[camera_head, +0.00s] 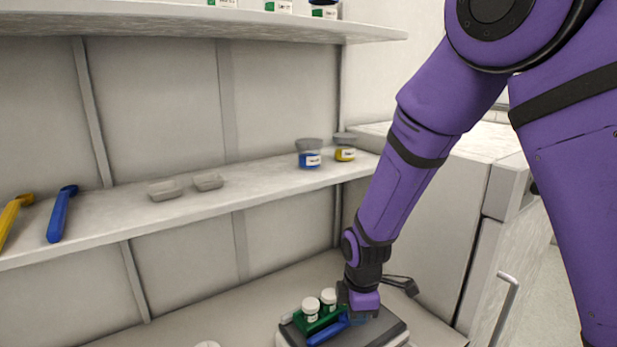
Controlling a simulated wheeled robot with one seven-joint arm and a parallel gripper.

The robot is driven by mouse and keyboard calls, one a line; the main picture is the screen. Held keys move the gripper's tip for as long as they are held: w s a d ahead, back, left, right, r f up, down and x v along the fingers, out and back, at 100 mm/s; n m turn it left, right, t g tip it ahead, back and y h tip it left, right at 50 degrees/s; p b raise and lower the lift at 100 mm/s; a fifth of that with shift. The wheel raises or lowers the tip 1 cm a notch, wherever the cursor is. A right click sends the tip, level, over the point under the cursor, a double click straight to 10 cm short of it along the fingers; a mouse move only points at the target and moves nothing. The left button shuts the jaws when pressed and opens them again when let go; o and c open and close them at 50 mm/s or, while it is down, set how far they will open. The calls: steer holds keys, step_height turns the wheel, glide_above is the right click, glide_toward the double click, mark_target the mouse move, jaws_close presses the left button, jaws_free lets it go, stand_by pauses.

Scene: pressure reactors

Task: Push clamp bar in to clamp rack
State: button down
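A green rack (299,322) with two white-capped vials (311,306) sits on a grey and dark device (291,338) at the bottom of the view. A blue bar (327,332) lies along the near side of the rack and seems to be the clamp bar. My gripper (361,311) points down over the device, just right of the vials and close to the right end of the blue bar. Its fingers are too small and hidden to tell whether they are open or touch the bar.
A dark lever-like part (401,284) sticks out behind my wrist. A shelf (110,220) above holds a yellow tool, a blue tool (62,213), two small trays and two jars. A large white cabinet (430,230) stands at right. The counter (215,308) left of the device is mostly clear.

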steer(key=shift+s+d+f+g, duration=0.3)
steer(key=shift+s+f, duration=0.3)
steer(key=shift+f, duration=0.2)
steer(key=shift+w+a+f, duration=0.1)
steer(key=shift+w+f, duration=0.05)
steer(key=shift+w, duration=0.2)
step_height(320, 180, up, 6)
steer(key=s+d, duration=0.1)
steer(key=s, duration=0.1)
steer(key=shift+s+d+r, duration=0.2)
steer(key=shift+d, duration=0.1)
